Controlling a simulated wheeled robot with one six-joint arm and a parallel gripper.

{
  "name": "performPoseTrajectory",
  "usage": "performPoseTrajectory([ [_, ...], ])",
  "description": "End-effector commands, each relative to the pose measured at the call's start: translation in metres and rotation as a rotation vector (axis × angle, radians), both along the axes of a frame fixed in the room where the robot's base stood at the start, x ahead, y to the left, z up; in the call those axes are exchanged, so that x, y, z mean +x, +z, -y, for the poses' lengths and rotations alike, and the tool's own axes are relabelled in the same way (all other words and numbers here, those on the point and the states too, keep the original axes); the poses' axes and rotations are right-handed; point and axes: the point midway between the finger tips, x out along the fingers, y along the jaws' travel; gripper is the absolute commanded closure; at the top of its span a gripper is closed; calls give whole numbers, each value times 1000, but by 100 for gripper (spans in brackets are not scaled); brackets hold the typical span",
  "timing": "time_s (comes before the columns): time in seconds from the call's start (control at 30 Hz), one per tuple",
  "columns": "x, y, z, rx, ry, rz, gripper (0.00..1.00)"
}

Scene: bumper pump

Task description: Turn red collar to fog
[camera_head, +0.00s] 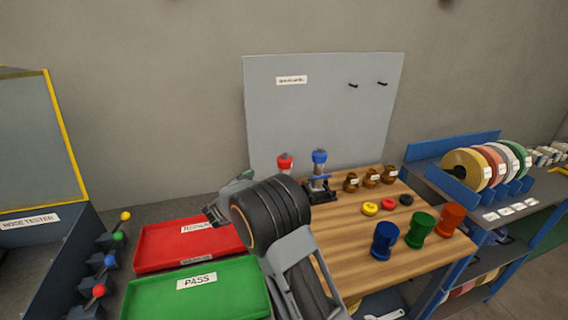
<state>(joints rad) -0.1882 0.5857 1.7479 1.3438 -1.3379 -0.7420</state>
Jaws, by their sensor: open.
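The red collar (285,160) sits on top of an upright piece at the back of the wooden bench. Its lower part is hidden behind my arm. A similar piece with a blue collar (319,157) stands just right of it in a dark holder (322,193). My gripper (212,214) is left of and nearer than the red collar, over the red tray, and points left, away from the collar. It is open, with nothing seen between its fingers. Any setting marks on the collar are too small to read.
A red tray (155,257) and a green PASS tray (145,305) lie at left. Brown pieces (371,177), small coloured rings (387,205) and blue, green and orange cylinders (418,229) stand on the bench (345,250). A grey panel (325,110) rises behind.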

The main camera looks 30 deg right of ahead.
Motion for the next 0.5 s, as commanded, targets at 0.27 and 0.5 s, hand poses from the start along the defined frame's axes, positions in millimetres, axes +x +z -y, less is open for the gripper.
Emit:
performPoseTrajectory([
  [0.27, 13, 2, 27, -23, -7, -37, 16],
  [0.5, 37, 2, 68, -22, -7, -35, 16],
])
